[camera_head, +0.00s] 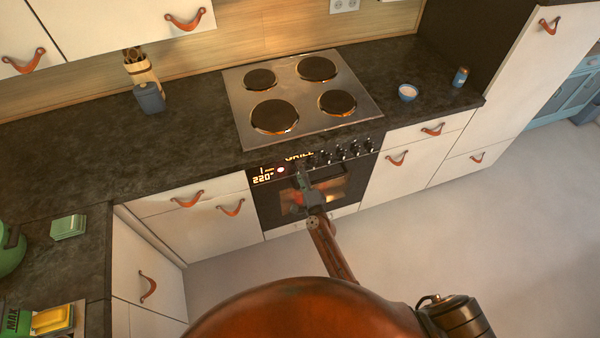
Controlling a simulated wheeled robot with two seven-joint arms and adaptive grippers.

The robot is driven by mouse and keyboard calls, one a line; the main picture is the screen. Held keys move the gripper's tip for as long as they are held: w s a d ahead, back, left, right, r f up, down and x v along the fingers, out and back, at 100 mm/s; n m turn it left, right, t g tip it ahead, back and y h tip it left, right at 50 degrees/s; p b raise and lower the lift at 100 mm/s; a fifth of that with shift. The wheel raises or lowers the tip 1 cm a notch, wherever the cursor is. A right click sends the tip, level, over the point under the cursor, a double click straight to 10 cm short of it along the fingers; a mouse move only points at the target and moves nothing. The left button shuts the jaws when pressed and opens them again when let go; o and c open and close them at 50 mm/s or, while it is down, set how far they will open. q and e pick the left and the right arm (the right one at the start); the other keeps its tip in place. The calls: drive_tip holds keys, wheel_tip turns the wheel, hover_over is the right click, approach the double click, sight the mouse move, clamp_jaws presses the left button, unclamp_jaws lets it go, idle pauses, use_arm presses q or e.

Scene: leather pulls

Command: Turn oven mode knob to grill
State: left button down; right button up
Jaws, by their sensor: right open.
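The oven (268,207) is built in below the hob, with a black control panel and a lit window. Its display (263,179) reads 220°, and lit letters at the panel's top edge appear to read GRILL. A row of dark knobs (342,153) runs along the right part of the panel. My left gripper is not in view.
The steel hob (300,93) has dark hotplates and is clear of pots. Cabinets with leather pulls flank the oven; the right floor is free.

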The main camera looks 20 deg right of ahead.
drive_tip(key=s, duration=1.2)
drive_tip(key=shift+d, duration=0.2)
drive_tip(key=s+d+f+n+g, duration=0.1)
drive_tip(key=s+f+n+g, duration=0.25)
drive_tip(key=s+f, duration=0.55)
drive_tip(key=s+d+f+n+g+y, duration=0.15)
drive_tip(key=s+f+n, duration=0.3)
drive_tip(key=f, duration=0.85)
drive_tip(key=s+f+n+g+h, duration=0.1)
drive_tip(key=s+f+n+g, duration=0.25)
drive_tip(key=s+f, duration=0.6)
drive_tip(key=s+d+f+n+g, duration=0.2)
drive_tip(key=s+f, duration=0.3)
drive_tip(key=s, duration=0.6)
drive_tip(key=s+d+f+n+g+h, duration=0.1)
drive_tip(key=s+d+f+n+g, duration=0.2)
drive_tip(key=s, duration=0.8)
drive_tip(key=s+d+f+n+g, duration=0.2)
drive_tip(key=s+d+f+g, duration=0.2)
drive_tip(key=s+f, duration=0.5)
drive_tip(key=shift+s+d+n, duration=0.35)
drive_tip(key=shift+s+d, duration=0.3)
drive_tip(key=shift+s, duration=0.35)
